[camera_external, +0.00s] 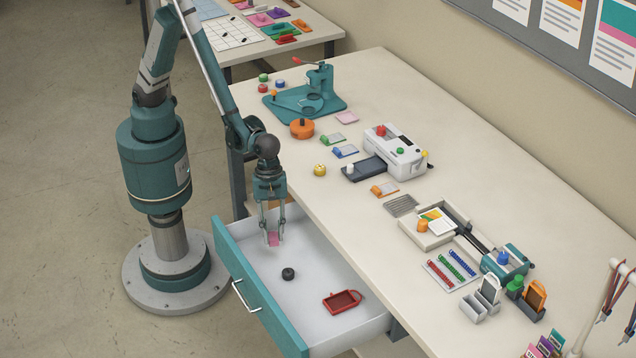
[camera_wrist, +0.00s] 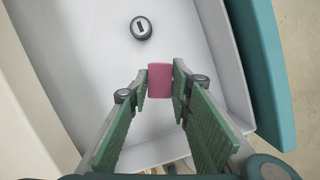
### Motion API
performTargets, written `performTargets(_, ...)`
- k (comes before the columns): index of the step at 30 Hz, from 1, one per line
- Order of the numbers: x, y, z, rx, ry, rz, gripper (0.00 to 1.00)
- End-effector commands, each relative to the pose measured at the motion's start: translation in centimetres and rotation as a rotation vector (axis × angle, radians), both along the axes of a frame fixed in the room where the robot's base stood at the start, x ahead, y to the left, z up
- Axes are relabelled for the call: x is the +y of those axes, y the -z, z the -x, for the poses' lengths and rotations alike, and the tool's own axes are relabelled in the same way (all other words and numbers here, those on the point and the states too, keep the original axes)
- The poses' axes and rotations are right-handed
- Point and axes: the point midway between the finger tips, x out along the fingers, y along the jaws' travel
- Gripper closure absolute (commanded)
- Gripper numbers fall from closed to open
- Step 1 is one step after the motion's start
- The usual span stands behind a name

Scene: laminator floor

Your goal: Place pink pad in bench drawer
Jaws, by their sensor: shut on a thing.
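The pink pad (camera_external: 273,239) is a small pink block between the fingertips of my gripper (camera_external: 272,238). In the wrist view the pink pad (camera_wrist: 159,81) sits between the two green-lined fingers of my gripper (camera_wrist: 160,88), which are shut on it. The bench drawer (camera_external: 330,281) is pulled open, with a white interior and a teal front. My gripper is over the drawer's far-left part; whether the pad touches the drawer floor cannot be told. The drawer floor (camera_wrist: 80,45) fills much of the wrist view.
Inside the drawer lie a black round knob (camera_external: 288,273), also in the wrist view (camera_wrist: 141,27), and a red tray (camera_external: 342,301). The bench top (camera_external: 340,215) above holds a white laminator (camera_external: 395,150), a teal press (camera_external: 305,100) and several small items. Drawer floor around the knob is free.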

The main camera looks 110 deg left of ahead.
Motion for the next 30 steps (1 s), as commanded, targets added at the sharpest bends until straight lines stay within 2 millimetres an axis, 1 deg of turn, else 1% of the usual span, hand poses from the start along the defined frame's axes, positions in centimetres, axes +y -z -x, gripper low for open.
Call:
performTargets(1,0.0,0.9,0.0,0.000,0.000,0.000,0.87)
performTargets(3,0.0,1.9,0.0,0.000,0.000,0.000,0.87)
performTargets(7,0.0,3.1,0.0,0.000,0.000,0.000,0.87)
performTargets(11,0.0,3.7,0.0,0.000,0.000,0.000,0.87)
performTargets(20,0.0,3.7,0.0,0.000,0.000,0.000,0.87)
performTargets(23,0.0,4.0,0.0,0.000,0.000,0.000,0.87)
performTargets(26,0.0,4.7,0.0,0.000,0.000,0.000,0.87)
performTargets(30,0.0,6.2,0.0,0.000,0.000,0.000,0.87)
